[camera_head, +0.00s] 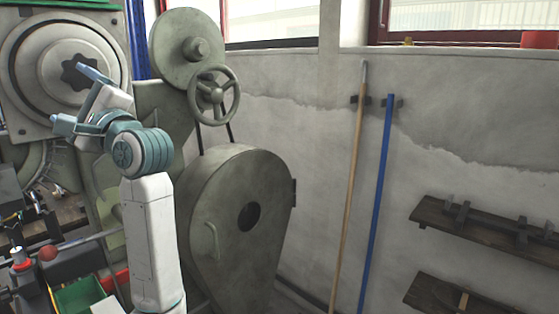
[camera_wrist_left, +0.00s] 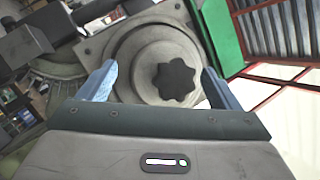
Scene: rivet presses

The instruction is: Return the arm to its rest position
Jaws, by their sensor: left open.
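My left arm rises in the head view, and its gripper (camera_head: 72,94) is at the upper left, in front of the press. The left gripper is open and empty. In the left wrist view its two blue fingers (camera_wrist_left: 160,85) stand wide apart. Between them, beyond the fingertips, shows the press's round grey disc (camera_wrist_left: 135,62) with a dark star-shaped knob (camera_wrist_left: 177,80). The same star-shaped knob (camera_head: 83,72) shows in the head view. I cannot tell how far the fingers are from it. My right gripper is not in view.
A large press with a handwheel (camera_head: 212,95) and a rounded grey housing (camera_head: 240,210) stands right beside my arm. A green bin (camera_head: 78,297) and a red ball knob (camera_head: 47,253) are at the lower left. Poles (camera_head: 375,200) lean on the wall; shelves (camera_head: 490,230) hang right.

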